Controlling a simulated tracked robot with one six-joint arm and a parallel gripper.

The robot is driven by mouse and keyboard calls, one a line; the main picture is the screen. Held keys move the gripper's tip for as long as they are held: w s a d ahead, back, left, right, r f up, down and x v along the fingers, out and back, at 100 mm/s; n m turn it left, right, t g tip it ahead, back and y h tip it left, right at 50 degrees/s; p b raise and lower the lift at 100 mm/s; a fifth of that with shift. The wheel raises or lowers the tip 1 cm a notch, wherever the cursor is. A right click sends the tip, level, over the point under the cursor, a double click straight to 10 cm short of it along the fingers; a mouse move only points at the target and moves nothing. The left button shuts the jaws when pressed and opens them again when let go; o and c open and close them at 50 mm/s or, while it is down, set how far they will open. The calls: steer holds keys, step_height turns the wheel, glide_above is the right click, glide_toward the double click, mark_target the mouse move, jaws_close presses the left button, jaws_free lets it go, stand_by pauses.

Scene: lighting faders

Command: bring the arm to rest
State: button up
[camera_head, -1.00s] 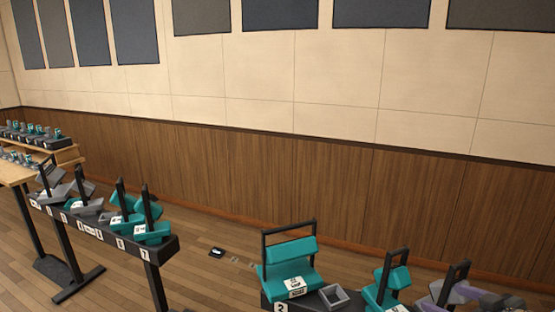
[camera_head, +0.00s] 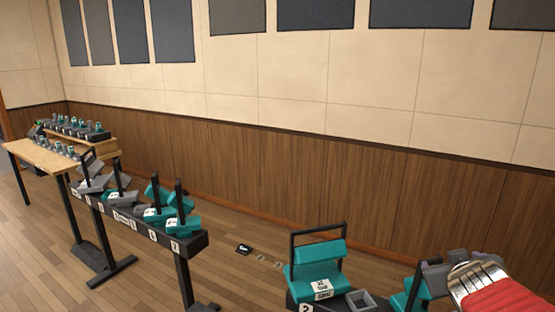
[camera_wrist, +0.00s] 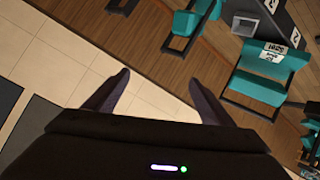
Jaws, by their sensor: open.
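My gripper (camera_wrist: 160,88) shows in the wrist view with its two dark fingers apart and nothing between them. Behind the gap are only the pale wall and part of the brown wood panelling. In the head view, part of my arm (camera_head: 490,290), red with a silver end, reaches in at the lower right. It covers part of the near fader row there. The teal fader unit (camera_head: 318,255) with the black handle stands left of the arm, apart from it. A teal unit also shows at the right of the wrist view (camera_wrist: 262,92), clear of the fingers.
A black rail (camera_head: 130,226) on legs carries several grey and teal fader units at the left. A wooden table (camera_head: 45,158) and a raised shelf with small units stand behind it. A small black object (camera_head: 244,249) lies on the floor. Open wood floor lies between the rows.

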steer(key=s+a+f+g+y, duration=0.1)
steer(key=s+a+y, duration=0.1)
steer(key=s+a, duration=0.3)
steer(key=s+a+f+g+y, duration=0.2)
steer(key=s+a, duration=0.2)
steer(key=a, duration=0.8)
steer(key=s+a+f+n+g+y, duration=0.1)
steer(key=s+a+f+y, duration=0.1)
steer(key=s+a, duration=0.3)
steer(key=a, duration=0.4)
steer(key=shift+s+g, duration=0.35)
steer(key=shift+g, duration=0.05)
